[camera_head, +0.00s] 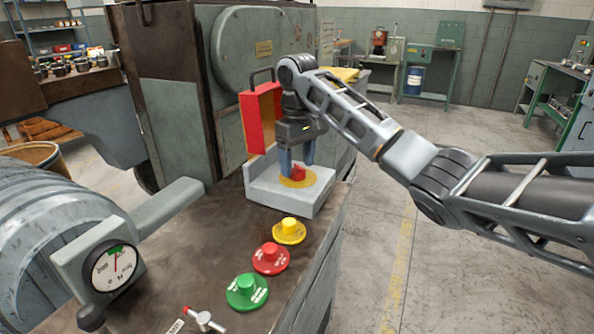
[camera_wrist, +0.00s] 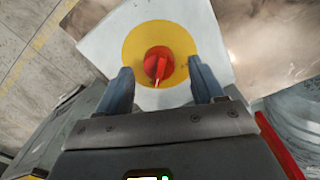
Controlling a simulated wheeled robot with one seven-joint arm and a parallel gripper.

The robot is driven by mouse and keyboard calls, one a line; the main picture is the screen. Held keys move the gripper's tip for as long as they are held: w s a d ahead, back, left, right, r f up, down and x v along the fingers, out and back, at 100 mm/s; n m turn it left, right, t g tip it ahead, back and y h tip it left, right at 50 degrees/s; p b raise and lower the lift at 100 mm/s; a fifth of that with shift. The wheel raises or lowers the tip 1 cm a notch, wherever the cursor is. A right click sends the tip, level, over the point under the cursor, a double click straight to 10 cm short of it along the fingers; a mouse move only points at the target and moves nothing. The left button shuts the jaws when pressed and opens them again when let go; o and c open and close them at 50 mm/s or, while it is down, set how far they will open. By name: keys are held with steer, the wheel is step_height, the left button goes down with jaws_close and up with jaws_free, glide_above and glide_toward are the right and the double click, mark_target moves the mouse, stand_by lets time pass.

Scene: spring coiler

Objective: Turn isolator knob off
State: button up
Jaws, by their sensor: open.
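The isolator knob (camera_head: 298,174) is red and sits on a yellow round plate (camera_head: 286,182) on top of a pale grey box (camera_head: 312,200). My gripper (camera_head: 297,168) points down over it, with its blue fingers apart. In the wrist view the red knob (camera_wrist: 158,65) lies between and just beyond the two fingertips of my gripper (camera_wrist: 159,78), with a gap on each side. The knob's raised grip runs roughly up and down in that view. In the head view the fingers partly hide the knob.
A red hinged cover (camera_head: 262,117) stands open behind the knob, close to my gripper. Yellow (camera_head: 289,230), red (camera_head: 270,257) and green (camera_head: 246,291) buttons line the brown bench top in front. A dial gauge (camera_head: 114,267) stands at the left. Floor to the right is clear.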

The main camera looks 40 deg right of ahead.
steer(key=shift+f, duration=0.75)
steer(key=shift+c, duration=0.3)
steer(key=c, duration=1)
